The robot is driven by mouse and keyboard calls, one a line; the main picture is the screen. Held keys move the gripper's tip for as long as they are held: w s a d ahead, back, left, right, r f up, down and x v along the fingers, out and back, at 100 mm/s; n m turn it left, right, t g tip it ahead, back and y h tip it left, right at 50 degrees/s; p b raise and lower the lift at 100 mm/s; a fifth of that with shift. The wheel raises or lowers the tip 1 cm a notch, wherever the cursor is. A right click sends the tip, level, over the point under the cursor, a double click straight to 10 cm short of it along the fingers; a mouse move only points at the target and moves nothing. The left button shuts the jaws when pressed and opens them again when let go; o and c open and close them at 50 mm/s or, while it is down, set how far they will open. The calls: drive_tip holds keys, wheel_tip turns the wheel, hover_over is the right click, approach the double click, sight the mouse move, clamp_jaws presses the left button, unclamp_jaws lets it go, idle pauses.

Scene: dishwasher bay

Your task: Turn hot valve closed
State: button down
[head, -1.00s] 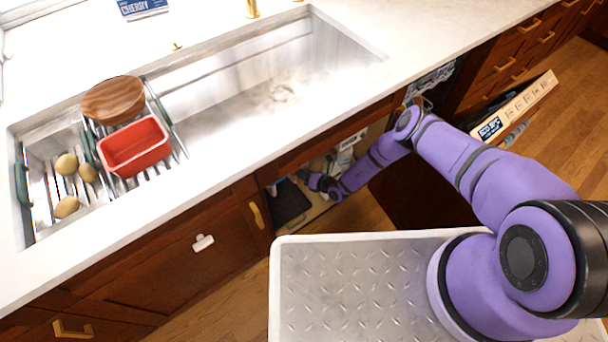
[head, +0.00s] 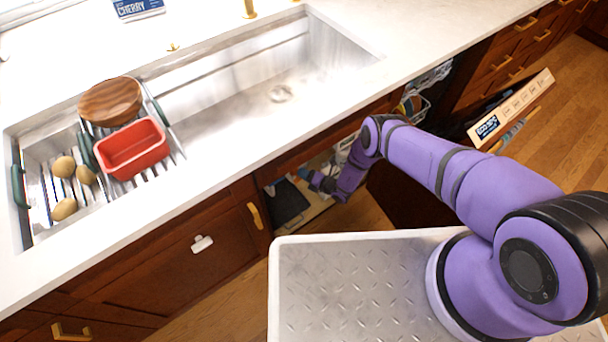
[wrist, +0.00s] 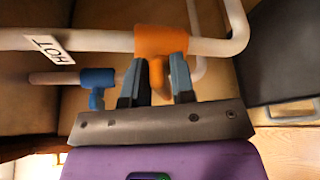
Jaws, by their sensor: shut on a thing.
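In the wrist view the hot valve (wrist: 161,42) is an orange fitting on a white pipe, close to a tag (wrist: 53,49) reading HOT. Its orange handle sits between the two fingers of my gripper (wrist: 158,80), which is shut on it. A blue valve (wrist: 97,79) is on a lower pipe to the left, apart from the fingers. In the head view my gripper (head: 316,181) is low inside the open cabinet under the sink, and the valve cannot be made out there.
White pipes (wrist: 235,45) run around the gripper. A dark bin or panel (wrist: 285,50) stands at right in the wrist view.

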drive_tip(key=c, duration=1)
unclamp_jaws()
drive_tip(key=shift+c, duration=0.2)
drive_tip(key=v, duration=1)
drive_tip(key=shift+s+d, duration=0.2)
drive_tip(key=shift+d, duration=0.15)
